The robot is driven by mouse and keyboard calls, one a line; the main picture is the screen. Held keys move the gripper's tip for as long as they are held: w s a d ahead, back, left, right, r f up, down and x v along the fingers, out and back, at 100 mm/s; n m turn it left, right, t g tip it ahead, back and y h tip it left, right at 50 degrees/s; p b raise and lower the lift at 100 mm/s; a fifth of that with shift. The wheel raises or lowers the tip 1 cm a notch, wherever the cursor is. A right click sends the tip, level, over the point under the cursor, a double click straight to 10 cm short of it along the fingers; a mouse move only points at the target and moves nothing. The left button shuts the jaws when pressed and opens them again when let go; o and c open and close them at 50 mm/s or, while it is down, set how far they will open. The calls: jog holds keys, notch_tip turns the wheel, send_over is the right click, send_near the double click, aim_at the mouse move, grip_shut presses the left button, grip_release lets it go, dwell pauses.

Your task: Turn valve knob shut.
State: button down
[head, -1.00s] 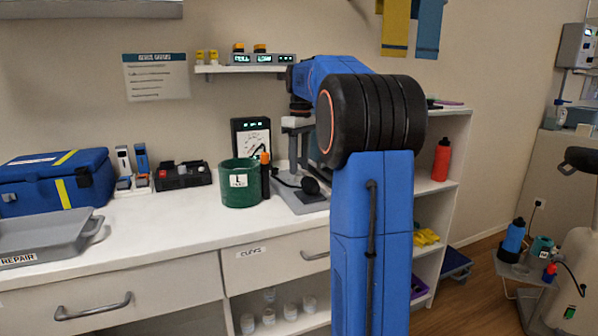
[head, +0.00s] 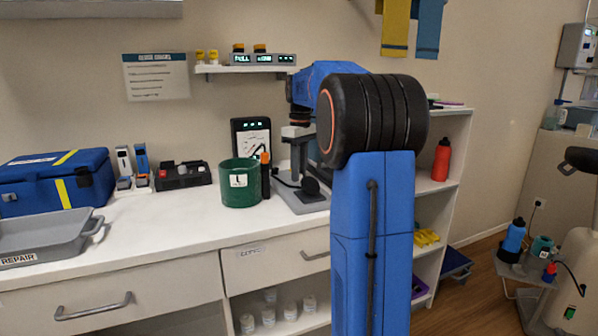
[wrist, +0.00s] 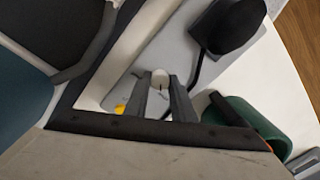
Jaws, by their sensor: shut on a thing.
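A small round white knob (wrist: 160,78) with a dark line on it shows in the wrist view, above a grey stand base. My gripper (wrist: 160,84) has its two dark fingers on either side of this knob and is shut on it. In the head view my wrist reaches down over the grey stand (head: 308,203) on the counter; the knob and fingertips cannot be made out there. A black bulb (head: 311,186) sits at the stand's front, and also shows in the wrist view (wrist: 236,24).
A green cup (head: 223,185) and an orange-topped black bottle (head: 265,178) stand just left of the stand. A gauge panel (head: 252,125) is behind. A shelf (head: 240,69) hangs above.

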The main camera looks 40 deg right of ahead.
jog(key=m, duration=0.8)
jog(key=shift+m, duration=0.3)
jog(key=m, duration=0.4)
jog(key=shift+t, duration=0.3)
jog(key=m, duration=0.5)
jog(key=shift+a, duration=0.1)
jog(key=c, duration=1.5)
grip_release()
jog(key=shift+r, duration=0.1)
